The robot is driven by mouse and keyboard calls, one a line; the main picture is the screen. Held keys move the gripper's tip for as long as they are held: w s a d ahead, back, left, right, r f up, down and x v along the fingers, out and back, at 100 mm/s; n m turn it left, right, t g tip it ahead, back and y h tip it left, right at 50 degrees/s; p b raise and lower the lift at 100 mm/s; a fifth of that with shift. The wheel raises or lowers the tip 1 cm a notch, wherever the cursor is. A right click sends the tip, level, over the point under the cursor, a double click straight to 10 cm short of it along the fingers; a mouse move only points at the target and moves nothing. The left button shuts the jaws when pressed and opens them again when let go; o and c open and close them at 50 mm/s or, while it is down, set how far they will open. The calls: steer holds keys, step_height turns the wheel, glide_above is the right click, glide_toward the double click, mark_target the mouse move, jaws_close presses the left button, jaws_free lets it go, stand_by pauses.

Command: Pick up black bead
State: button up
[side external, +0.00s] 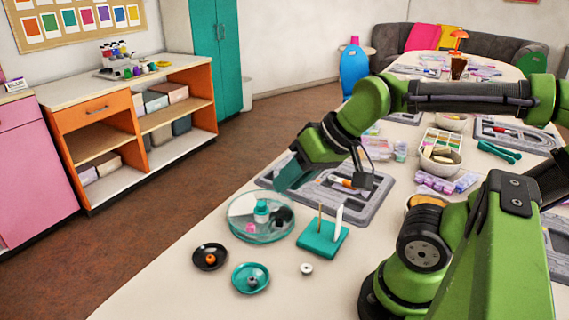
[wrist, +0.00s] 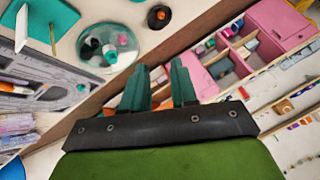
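A glass bowl (side external: 240,236) stands near the table edge, left of centre in the side view. It holds a teal piece (side external: 262,210), a pink bead (side external: 251,228) and a dark piece that looks like the black bead (side external: 280,214), blurred by the glass. In the wrist view the black bead (wrist: 92,43) shows in the upper left of the bowl (wrist: 84,61), near white, pink and teal pieces. My gripper (side external: 292,174) is above and beyond the bowl, touching nothing. In the wrist view my gripper (wrist: 160,78) has its two teal fingers apart with nothing between them.
A black saucer (side external: 198,263) with an orange bead and a teal saucer (side external: 240,287) with a dark grey bead sit in front of the bowl. A pale bead (side external: 306,268) lies nearby. A teal stand (side external: 322,243) with upright sticks is right of the bowl. A grey bead board (side external: 377,208) lies behind.

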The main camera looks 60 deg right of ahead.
steer(key=m+g+h, duration=0.2)
steer(key=m+g, duration=0.5)
steer(key=m, duration=0.3)
glide_above(280, 225)
step_height(280, 225, down, 7)
steer(key=f, duration=1)
steer(key=shift+w+d+f, duration=0.15)
steer(key=shift+d+f, duration=0.1)
steer(key=shift+f, duration=0.05)
steer(key=shift+w+d+f, duration=0.1)
steer(key=shift+f, duration=1.4)
steer(key=shift+w+d+f, duration=0.1)
steer(key=shift+f, duration=1.4)
steer(key=shift+c, duration=0.2)
jaws_close()
